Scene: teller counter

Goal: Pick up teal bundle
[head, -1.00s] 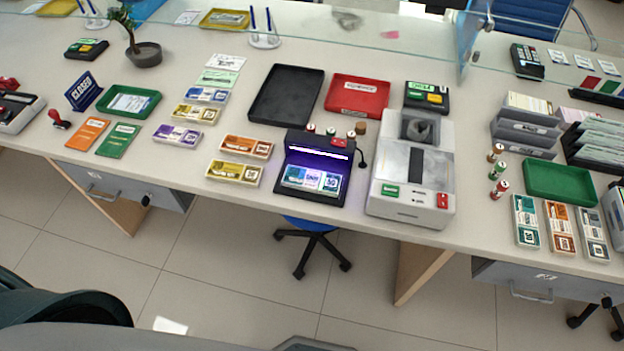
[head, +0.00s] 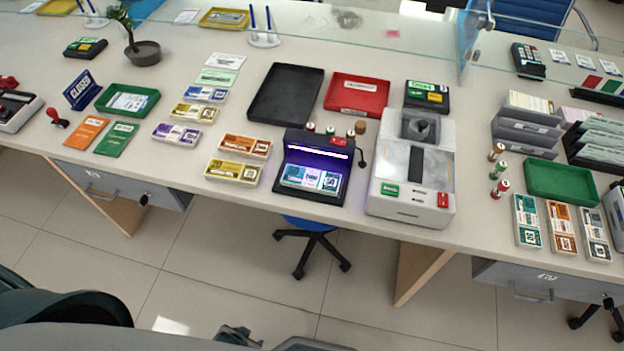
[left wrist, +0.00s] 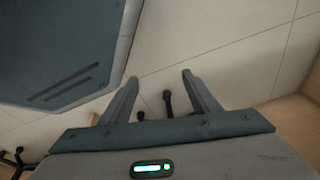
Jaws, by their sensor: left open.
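A teal bundle (head: 526,221) lies flat on the right part of the counter, leftmost in a row of three banded bundles, in front of the green tray. Nothing touches it from above. My left gripper (head: 237,335) just shows at the bottom edge of the head view, in front of and below the counter, far to the left of the teal bundle. In the left wrist view my left gripper (left wrist: 160,80) has its two fingers apart with nothing between them, over the floor. My right gripper is not identifiable in these views.
An orange bundle (head: 560,228) lies close beside the teal one, then a grey bundle (head: 594,234). The green tray (head: 560,181) is behind them. A counting machine (head: 412,190) and a lit note checker (head: 316,165) stand to the left. A glass screen crosses the back.

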